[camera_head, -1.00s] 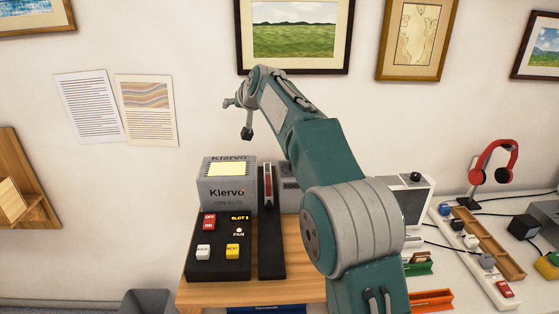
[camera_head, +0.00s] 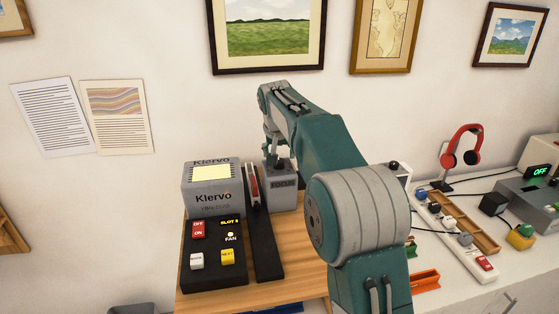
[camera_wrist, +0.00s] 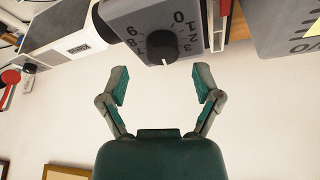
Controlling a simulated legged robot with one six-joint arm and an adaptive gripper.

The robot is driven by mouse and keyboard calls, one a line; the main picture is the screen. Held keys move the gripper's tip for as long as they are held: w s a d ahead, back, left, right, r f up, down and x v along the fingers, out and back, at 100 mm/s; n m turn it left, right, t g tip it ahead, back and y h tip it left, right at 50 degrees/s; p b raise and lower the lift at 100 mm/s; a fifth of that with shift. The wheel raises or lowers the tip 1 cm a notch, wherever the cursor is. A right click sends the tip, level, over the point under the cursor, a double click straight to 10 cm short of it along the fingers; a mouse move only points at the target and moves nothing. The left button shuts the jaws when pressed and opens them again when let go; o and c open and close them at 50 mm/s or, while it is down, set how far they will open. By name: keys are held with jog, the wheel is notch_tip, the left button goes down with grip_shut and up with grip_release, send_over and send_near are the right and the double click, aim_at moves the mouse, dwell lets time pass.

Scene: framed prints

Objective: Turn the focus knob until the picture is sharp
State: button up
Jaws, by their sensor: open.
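The focus knob (camera_wrist: 162,47) is a black round knob on a grey box with numbers around it. Its white pointer mark faces the bottom of the wrist view. The box, labelled FOCUS (camera_head: 283,186), stands right of the grey Klervo projector (camera_head: 212,198) in the head view. My gripper (camera_head: 274,157) is over this box and hides the knob there. In the wrist view my gripper (camera_wrist: 162,78) is open and empty, its fingers spread to either side of the knob's line, apart from the knob. No projected picture can be made out.
A power strip (camera_head: 455,235) and red headphones (camera_head: 460,148) are to the right. Framed prints (camera_head: 268,35) hang behind.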

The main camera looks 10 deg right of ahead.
aim_at(279, 161)
jog(key=shift+w+a+f, duration=0.15)
jog(key=shift+w+f, duration=0.1)
jog(key=shift+f, duration=0.3)
jog(key=shift+w+a+f, duration=0.15)
jog(key=shift+w+f, duration=0.05)
jog(key=shift+f, duration=0.35)
jog(key=shift+w+d+f, duration=0.1)
jog(key=shift+f, duration=0.2)
jog(key=shift+d, duration=0.25)
grip_shut()
jog(key=shift+a, duration=0.1)
jog(key=shift+m+h, duration=0.4)
jog(key=shift+m, duration=0.5)
jog(key=shift+f, duration=0.1)
